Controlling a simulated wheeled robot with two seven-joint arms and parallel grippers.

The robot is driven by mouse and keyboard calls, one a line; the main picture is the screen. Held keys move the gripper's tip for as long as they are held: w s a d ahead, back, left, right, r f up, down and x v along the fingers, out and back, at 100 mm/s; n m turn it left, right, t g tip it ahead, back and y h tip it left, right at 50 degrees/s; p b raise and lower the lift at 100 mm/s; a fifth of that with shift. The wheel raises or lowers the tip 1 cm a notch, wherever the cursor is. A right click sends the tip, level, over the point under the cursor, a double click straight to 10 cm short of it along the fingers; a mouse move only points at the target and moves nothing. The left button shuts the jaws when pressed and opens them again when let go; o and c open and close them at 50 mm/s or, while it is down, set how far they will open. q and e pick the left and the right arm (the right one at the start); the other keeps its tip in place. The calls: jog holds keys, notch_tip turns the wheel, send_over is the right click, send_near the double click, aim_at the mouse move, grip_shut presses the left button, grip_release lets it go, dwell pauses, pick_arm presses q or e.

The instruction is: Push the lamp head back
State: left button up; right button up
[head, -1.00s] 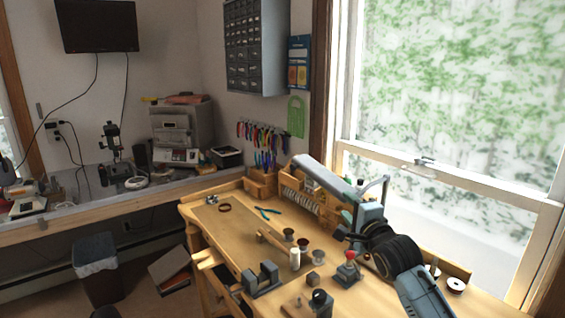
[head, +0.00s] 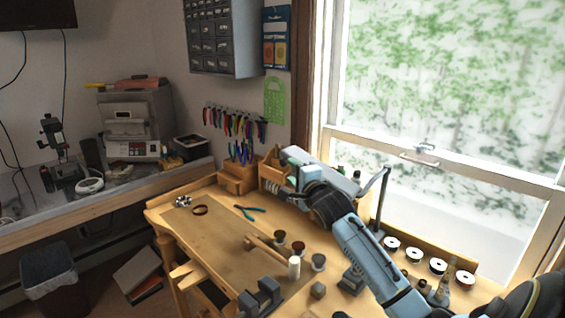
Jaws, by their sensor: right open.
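The lamp head (head: 342,180) is a long grey-blue bar above the back of the workbench, in front of the window. Its thin bent support arm (head: 383,197) rises at its right end. My right arm comes in from the lower right and crosses in front of the lamp head, hiding part of it. My right gripper (head: 284,190) is open, at the left end of the arm near the lamp head's left part. Its fingers are small and partly lost against the wooden rack. I cannot tell whether it touches the lamp. My left gripper is out of view.
Several white-topped spools (head: 438,265) line the right back edge. A wooden rack (head: 272,172) stands behind. The bench's left part is mostly clear.

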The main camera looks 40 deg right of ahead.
aim_at(285, 164)
jog(key=x, duration=0.6)
jog(key=shift+w, duration=0.15)
jog(key=shift+w+d+p, duration=0.1)
jog(key=shift+w+p, duration=0.15)
jog(key=shift+p, duration=0.05)
jog(key=shift+w, duration=0.25)
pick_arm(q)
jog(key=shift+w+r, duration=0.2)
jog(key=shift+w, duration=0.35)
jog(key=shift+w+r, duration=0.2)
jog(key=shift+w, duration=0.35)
pick_arm(e)
grip_shut()
